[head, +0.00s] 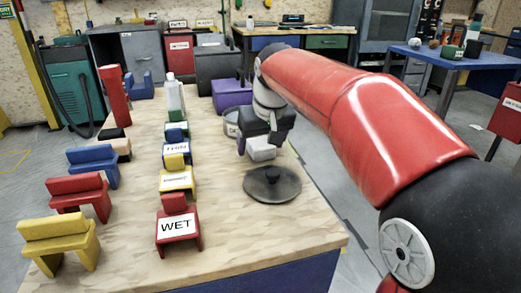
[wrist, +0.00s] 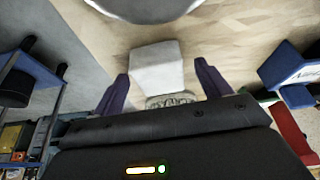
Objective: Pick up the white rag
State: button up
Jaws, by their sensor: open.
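The white rag (head: 262,153) shows in the head view as a small pale block shape on the wooden table, just under my gripper (head: 262,143). In the wrist view the white rag (wrist: 157,68) lies between and a little beyond the two purple fingers of my gripper (wrist: 162,75). The fingers are spread apart, with a gap on both sides of the rag. I cannot tell how high the fingertips are above the table. My gripper hides part of the rag in the head view.
A dark round lid (head: 272,187) lies nearer on the table, and a grey pot (head: 231,123) stands beside my gripper. A purple box (head: 232,94) is behind. The table's right edge is close.

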aim_at(262, 144)
jog(key=c, duration=1.1)
jog(key=shift+o, duration=0.2)
jog(key=shift+r, duration=0.1)
notch_tip(262, 144, up, 20)
jog(key=p, duration=0.6)
